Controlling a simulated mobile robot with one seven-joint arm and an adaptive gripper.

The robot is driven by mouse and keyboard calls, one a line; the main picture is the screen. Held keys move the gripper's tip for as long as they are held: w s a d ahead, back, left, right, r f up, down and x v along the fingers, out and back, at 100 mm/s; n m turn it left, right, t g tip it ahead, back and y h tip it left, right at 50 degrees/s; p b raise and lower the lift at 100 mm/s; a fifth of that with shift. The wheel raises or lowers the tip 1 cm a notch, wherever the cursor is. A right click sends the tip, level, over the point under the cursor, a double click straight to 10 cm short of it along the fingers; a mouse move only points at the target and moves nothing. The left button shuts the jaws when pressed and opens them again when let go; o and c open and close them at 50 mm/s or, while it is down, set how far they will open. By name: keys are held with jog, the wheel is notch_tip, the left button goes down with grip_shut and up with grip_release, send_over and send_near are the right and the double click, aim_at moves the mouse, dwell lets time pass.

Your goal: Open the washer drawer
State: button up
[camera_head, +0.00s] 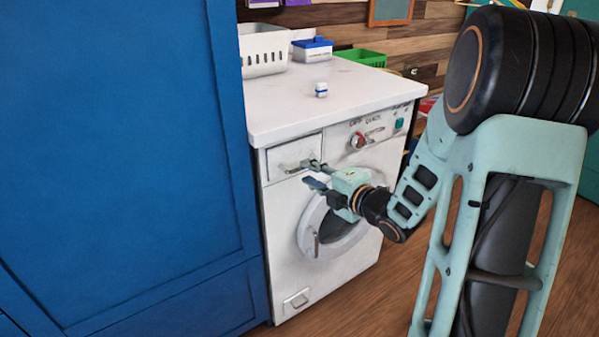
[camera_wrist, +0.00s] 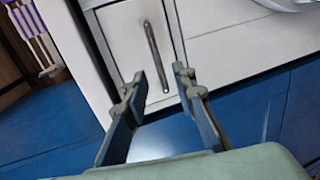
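The white washer (camera_head: 283,222) stands under a white countertop. Its drawer (camera_head: 284,155) is at the front's upper left and looks shut; it also shows in the wrist view (camera_wrist: 121,38). The drawer's slim metal bar handle (camera_wrist: 152,48) lines up with the gap between my fingers. In the head view, my fingers partly cover the handle's right end. My gripper (camera_head: 313,173) is open in front of the drawer, with its two dark fingers apart in the wrist view (camera_wrist: 161,72). I cannot tell whether the fingertips reach around the handle or stop short of it.
The round washer door (camera_head: 311,220) lies just below my gripper. A dial (camera_head: 358,140) is right of the drawer. A tall blue cabinet (camera_head: 120,150) stands close on the left.

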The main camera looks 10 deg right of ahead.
aim_at(302, 169)
jog(key=x, duration=0.5)
jog(key=shift+b, duration=0.35)
jog(key=shift+s, duration=0.1)
grip_shut()
